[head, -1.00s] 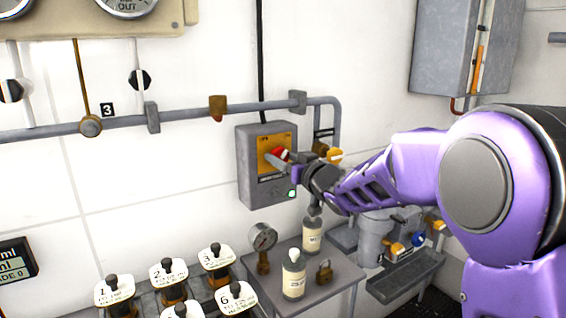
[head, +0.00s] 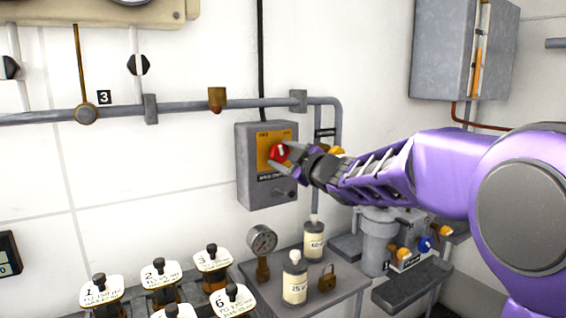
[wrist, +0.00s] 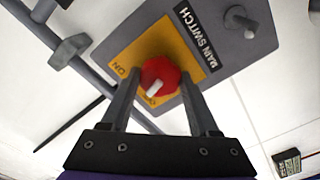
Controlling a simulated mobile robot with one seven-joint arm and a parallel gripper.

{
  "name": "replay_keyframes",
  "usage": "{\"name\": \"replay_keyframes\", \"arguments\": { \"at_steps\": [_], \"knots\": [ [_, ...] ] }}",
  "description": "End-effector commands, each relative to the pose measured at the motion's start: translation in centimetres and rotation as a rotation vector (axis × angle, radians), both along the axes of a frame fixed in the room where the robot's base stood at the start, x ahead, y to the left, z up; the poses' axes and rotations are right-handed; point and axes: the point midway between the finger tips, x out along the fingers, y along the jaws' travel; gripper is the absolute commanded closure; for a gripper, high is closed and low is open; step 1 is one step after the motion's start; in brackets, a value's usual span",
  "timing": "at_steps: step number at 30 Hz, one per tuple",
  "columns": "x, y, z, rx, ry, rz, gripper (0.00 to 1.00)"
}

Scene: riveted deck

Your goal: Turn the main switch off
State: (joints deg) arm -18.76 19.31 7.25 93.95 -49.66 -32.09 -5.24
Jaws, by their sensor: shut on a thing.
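The main switch is a grey box (head: 252,190) on the white wall with an orange plate (head: 263,152) and a red round knob (head: 275,153). In the wrist view the red knob (wrist: 170,68) sits between the fingers of my gripper (wrist: 158,92), which is shut on it. Its white pointer (wrist: 154,89) points down and left in that view, along the orange plate (wrist: 128,55). Small lettering on the plate is partly hard to read. A MAIN SWITCH label (wrist: 197,42) is beside the plate. The lamp (wrist: 240,20) on the box looks grey and unlit.
A grey pipe (head: 185,107) runs along the wall above the box. A small shelf below holds a gauge (head: 263,241), white-labelled bottles (head: 295,283) and a padlock (head: 327,278). Several numbered jars (head: 160,275) stand at lower left. A grey cabinet (head: 443,50) hangs at upper right.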

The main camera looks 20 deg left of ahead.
Motion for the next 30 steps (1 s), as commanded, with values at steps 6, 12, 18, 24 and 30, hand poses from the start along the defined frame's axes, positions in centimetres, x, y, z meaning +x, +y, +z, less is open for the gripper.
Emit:
{"name": "replay_keyframes", "arguments": {
  "at_steps": [6,12,18,24,30],
  "knots": [
    [-0.02,0.0,-0.08,-0.13,-0.15,0.0,0.94],
    [-0.02,-0.01,-0.08,-0.232,-0.27,0.0,0.94],
    [0.01,-0.03,-0.09,-0.305,-0.355,-0.001,0.94],
    [0.01,-0.03,-0.11,-0.348,-0.405,-0.001,0.94],
    [0.0,-0.03,-0.11,-0.365,-0.424,-0.001,0.94]
  ]
}}
